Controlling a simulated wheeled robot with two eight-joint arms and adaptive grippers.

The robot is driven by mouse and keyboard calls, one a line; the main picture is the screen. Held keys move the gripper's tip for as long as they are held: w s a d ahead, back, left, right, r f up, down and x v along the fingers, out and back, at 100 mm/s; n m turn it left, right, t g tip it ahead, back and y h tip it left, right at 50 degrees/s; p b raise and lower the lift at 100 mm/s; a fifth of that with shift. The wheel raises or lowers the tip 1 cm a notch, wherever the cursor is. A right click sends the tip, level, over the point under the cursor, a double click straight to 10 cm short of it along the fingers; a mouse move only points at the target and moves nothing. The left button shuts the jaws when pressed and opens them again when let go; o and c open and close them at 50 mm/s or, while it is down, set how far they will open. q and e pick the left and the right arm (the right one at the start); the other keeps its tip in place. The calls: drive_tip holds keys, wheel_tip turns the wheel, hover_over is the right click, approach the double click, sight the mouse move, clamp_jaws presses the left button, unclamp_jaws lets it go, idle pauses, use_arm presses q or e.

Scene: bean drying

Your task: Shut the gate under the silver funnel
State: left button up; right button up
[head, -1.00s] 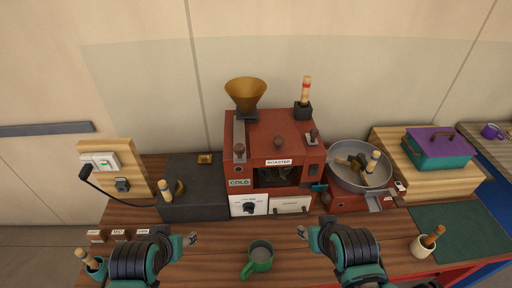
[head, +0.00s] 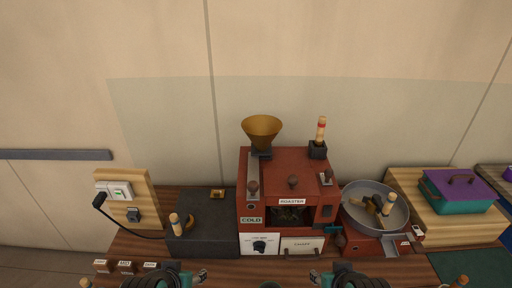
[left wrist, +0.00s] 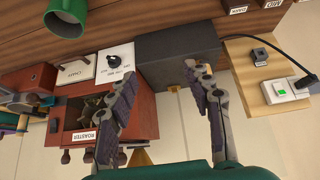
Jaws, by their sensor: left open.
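The funnel in the head view is brass-coloured (head: 262,129), not silver; it stands on a dark base (head: 261,154) on top of the red roaster (head: 290,165). A pale metal slide (head: 253,172) with a dark knob (head: 253,187) runs forward from near that base; I cannot tell if this gate is open or shut. The roaster also shows in the left wrist view (left wrist: 143,112). My left gripper (head: 203,275) is low in the head view, in front of the roaster; its fingers are apart and empty in the left wrist view (left wrist: 160,72). My right gripper (head: 314,276) is at the bottom edge, its jaws unclear.
A dark box (head: 207,228) stands left of the roaster, beside a socket board (head: 131,190) with a black cable. A round grey pan (head: 355,196) stands to the right. A dark holder (head: 317,150) with a wooden-handled tool is on the roaster's back right. The wall is close behind.

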sight(249, 189)
use_arm(q)
drive_tip(key=w+d+r+m+t+h, duration=0.1)
drive_tip(key=w+d+r+m+h, duration=0.1)
drive_tip(key=w+d+h, duration=0.2)
drive_tip(key=w+d+r+m+t+h, duration=0.2)
drive_tip(key=w+d, duration=0.3)
drive_tip(key=w, duration=0.3)
drive_tip(key=w+d+r+m+t+h, duration=0.1)
drive_tip(key=w+d+r+m+h, duration=0.3)
drive_tip(key=w, duration=0.3)
drive_tip(key=shift+w+d+t+h+b, duration=0.1)
drive_tip(key=shift+d+t+h+b, duration=0.3)
drive_tip(key=shift+h, duration=0.4)
drive_tip(key=shift+w+a+r+m+t+h, duration=0.1)
drive_tip(key=shift+w+r+m+t+h, duration=0.3)
drive_tip(key=shift+w, duration=0.15)
drive_tip(key=b+x, duration=0.1)
drive_tip(key=x, duration=0.6)
drive_tip(key=shift+w+d, duration=0.25)
drive_tip(key=shift+w, duration=0.05)
drive_tip(key=shift+c, duration=0.2)
clamp_jaws()
